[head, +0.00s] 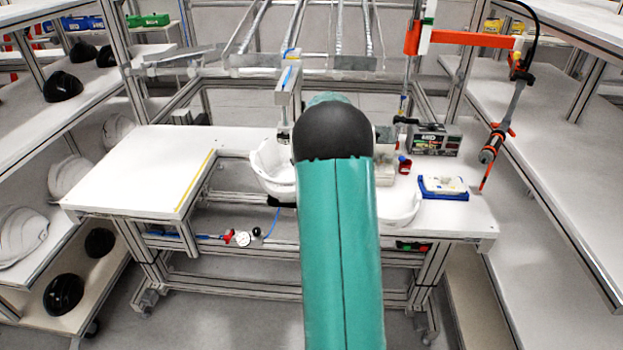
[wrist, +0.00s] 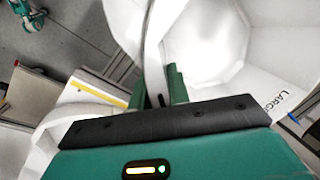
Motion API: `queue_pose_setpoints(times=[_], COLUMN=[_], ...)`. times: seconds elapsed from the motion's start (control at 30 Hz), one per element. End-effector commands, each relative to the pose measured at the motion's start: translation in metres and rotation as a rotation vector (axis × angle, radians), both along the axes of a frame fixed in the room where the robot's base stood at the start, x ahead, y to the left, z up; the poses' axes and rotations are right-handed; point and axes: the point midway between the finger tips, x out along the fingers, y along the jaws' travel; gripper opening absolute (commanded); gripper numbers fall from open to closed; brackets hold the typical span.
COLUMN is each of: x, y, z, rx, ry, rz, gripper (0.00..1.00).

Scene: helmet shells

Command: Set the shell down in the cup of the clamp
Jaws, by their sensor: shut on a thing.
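In the wrist view my gripper (wrist: 157,92) is shut on the thin rim of a white shell (wrist: 153,50), one green finger on each side of the wall. A pale, rounded hollow with a faceted floor (wrist: 207,40) opens to the right of the rim; I cannot tell whether it belongs to the shell or to the cup. In the head view a white bowl-like form (head: 272,168) is at the bench front under a metal upright, with a dark bracket below. Another white curved form (head: 400,208) shows right of my arm. My green arm hides my gripper there, so shell and cup cannot be clearly told apart.
The white bench (head: 140,165) is clear at the left, with a yellow strip (head: 195,181). A blue tray (head: 443,188), a boxed device (head: 433,140) and a hanging orange-black tool (head: 491,147) are at the right. Side shelves hold white and black shells.

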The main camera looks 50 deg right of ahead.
Motion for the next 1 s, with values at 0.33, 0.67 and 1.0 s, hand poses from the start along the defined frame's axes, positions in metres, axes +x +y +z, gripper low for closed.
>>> queue_pose_setpoints(times=[0.33, 0.67, 1.0], x=[0.0, -0.001, -0.014], y=[0.0, 0.0, -0.001], z=[0.0, 0.001, 0.054], rx=[-0.001, 0.0, -0.003], ry=[-0.001, 0.001, -0.003], rz=[0.0, 0.0, -0.001], gripper=[0.43, 0.43, 0.43])
